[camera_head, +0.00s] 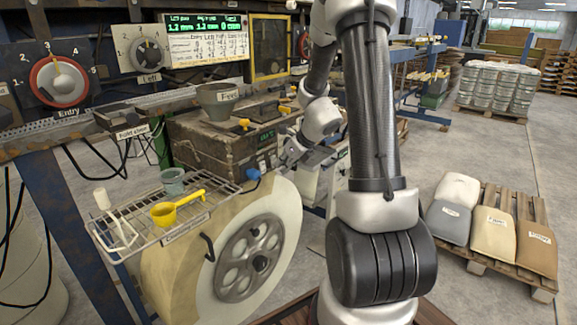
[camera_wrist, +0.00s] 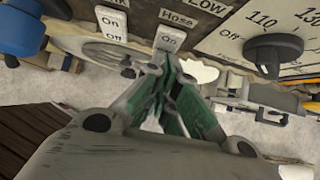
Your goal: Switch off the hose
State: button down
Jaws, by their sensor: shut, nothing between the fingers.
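In the wrist view the hose switch (camera_wrist: 170,38) is a white rocker under a label reading "Hose". Its "On" half shows, and its lower end is hidden behind my fingertips. My gripper (camera_wrist: 168,68) is shut and empty, with green-sided fingers pointing at the lower end of this switch. I cannot tell whether the tips touch it. In the head view my gripper (camera_head: 290,158) is small, beside the machine above the large pale wheel housing; the switch cannot be made out there.
A second white On/Off switch (camera_wrist: 112,24) sits just left of the hose switch. A black dial (camera_wrist: 272,52) is to the right, and a blue knob (camera_wrist: 22,35) at far left. The cooling rack (camera_head: 165,215) holds a yellow ladle (camera_head: 178,208).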

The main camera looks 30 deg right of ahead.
jog(key=shift+w+a+f, duration=0.1)
jog(key=shift+w+f, duration=0.05)
jog(key=shift+w, duration=0.1)
dwell(0.4)
jog(key=shift+r, duration=0.85)
jog(key=shift+s, duration=0.1)
